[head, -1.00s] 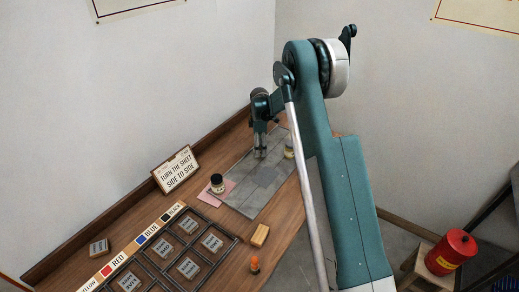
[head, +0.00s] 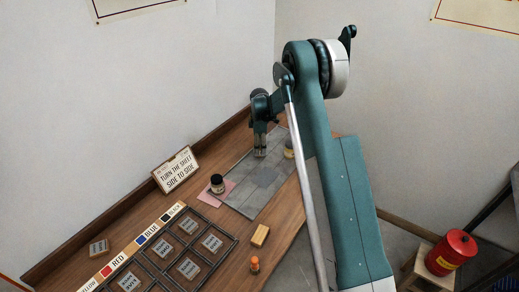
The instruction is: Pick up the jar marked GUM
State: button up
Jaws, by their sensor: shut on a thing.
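My gripper (head: 260,152) points down over the grey slab on the bench. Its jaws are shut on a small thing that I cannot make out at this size. A jar with a black lid and pale label (head: 217,184) stands upright on a pink sheet at the slab's near left corner, apart from my gripper. A second pale jar (head: 289,148) stands to the right of my gripper, partly hidden behind my arm. I cannot read the label of either jar, so I cannot tell which is marked GUM.
The grey slab (head: 250,197) lies on the wooden bench. A sign (head: 176,168) leans at the back. A divided rack (head: 211,242) with labelled blocks, a wooden block (head: 260,236) and an orange-topped bottle (head: 254,265) lie nearer. A red can (head: 450,253) stands on a stool.

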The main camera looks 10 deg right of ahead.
jog(key=shift+r, duration=5)
jog(key=shift+s, duration=0.1)
